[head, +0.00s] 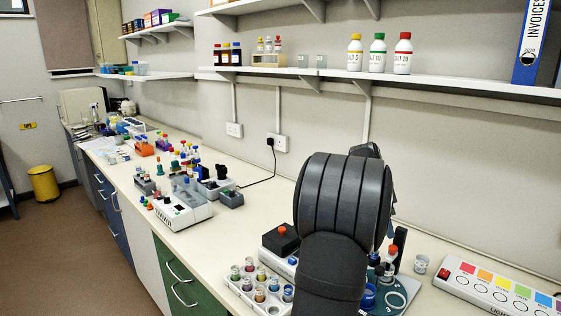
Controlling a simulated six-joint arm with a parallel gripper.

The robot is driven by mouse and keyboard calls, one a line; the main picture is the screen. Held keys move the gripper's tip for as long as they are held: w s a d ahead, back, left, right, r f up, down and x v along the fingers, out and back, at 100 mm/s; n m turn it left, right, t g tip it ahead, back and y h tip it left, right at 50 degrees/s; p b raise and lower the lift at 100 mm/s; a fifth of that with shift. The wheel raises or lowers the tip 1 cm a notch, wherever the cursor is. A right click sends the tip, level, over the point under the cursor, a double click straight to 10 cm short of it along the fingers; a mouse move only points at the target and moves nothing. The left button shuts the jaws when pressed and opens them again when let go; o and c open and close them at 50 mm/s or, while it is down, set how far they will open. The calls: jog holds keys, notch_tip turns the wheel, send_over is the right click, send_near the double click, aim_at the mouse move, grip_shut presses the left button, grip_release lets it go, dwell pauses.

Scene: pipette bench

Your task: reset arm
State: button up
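My own dark grey arm (340,215) rises over the front right part of the bench. Its thick ribbed link fills the middle right of the head view. My gripper is not visible; the arm's links may be hiding it. A tray of small vials with coloured contents (248,286) lies just left of the arm. A dark upright stand on a pale base (399,250) and a blue container (368,297) are just right of the arm, partly hidden by it.
A light box with coloured squares (500,287) lies at the right. A small clear beaker (421,264) stands beside it. A white device (182,213) and several racks stand further left. Shelves with bottles (376,53) run along the wall above the arm.

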jog(key=x, duration=0.7)
jog(key=shift+d+f, duration=0.15)
jog(key=shift+f, duration=0.05)
jog(key=shift+r, duration=0.1)
jog(key=v, duration=1.7)
jog(key=x, duration=1.7)
notch_tip(320, 180, up, 6)
jog(key=shift+r, duration=0.1)
jog(key=v, duration=1.6)
jog(key=n+t, duration=0.2)
jog(key=n, duration=0.4)
send_near(392, 247)
notch_tip(392, 247, down, 5)
jog(key=a, duration=0.1)
jog(key=shift+s+a+f+n+y, duration=0.15)
jog(key=shift+s+f+n+y, duration=0.3)
jog(key=shift+s, duration=0.25)
